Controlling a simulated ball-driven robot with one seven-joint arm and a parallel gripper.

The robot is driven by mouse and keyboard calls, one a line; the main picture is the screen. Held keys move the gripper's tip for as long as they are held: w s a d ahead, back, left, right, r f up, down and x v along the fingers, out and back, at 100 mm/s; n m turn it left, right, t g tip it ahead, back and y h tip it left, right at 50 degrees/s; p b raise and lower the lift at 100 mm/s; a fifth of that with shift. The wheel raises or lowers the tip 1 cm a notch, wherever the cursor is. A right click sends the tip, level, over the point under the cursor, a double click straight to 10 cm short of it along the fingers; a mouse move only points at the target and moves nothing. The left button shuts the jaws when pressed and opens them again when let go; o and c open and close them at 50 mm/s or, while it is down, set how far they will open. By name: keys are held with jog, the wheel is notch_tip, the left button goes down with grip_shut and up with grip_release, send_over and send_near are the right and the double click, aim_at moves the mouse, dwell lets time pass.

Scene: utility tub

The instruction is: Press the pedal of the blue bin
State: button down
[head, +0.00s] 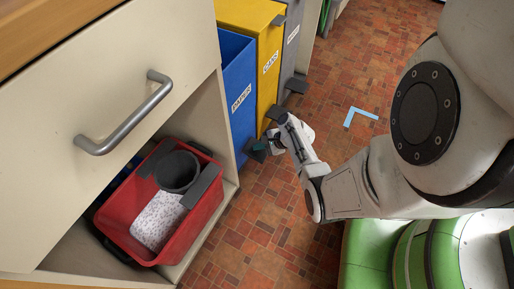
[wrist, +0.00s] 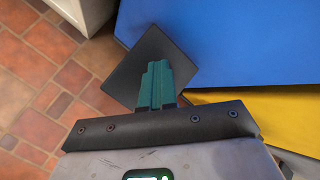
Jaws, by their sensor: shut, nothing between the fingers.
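The blue bin (head: 240,85), labelled PAPER, stands at the left end of a row of bins. Its side fills the upper right of the wrist view (wrist: 240,40). Its pedal (wrist: 128,70) is a dark square plate sticking out from the bin's foot; in the head view it is small and partly covered by my gripper. My gripper (wrist: 157,68) has its teal fingers together with nothing between them. The fingertips overlap the middle of the pedal in the wrist view; I cannot tell whether they touch it. The gripper also shows low beside the bin in the head view (head: 264,146).
The yellow CANS bin (head: 262,50) and a grey bin (head: 291,40) stand beyond, with dark pedals. At left, a cabinet with a drawer handle (head: 125,115) holds a red tub (head: 195,215). A light blue corner mark (head: 360,115) lies on the open tiled floor.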

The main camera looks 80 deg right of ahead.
jog(key=shift+r+p, duration=1.3)
notch_tip(320, 180, up, 5)
jog(key=p, duration=0.5)
dwell(0.5)
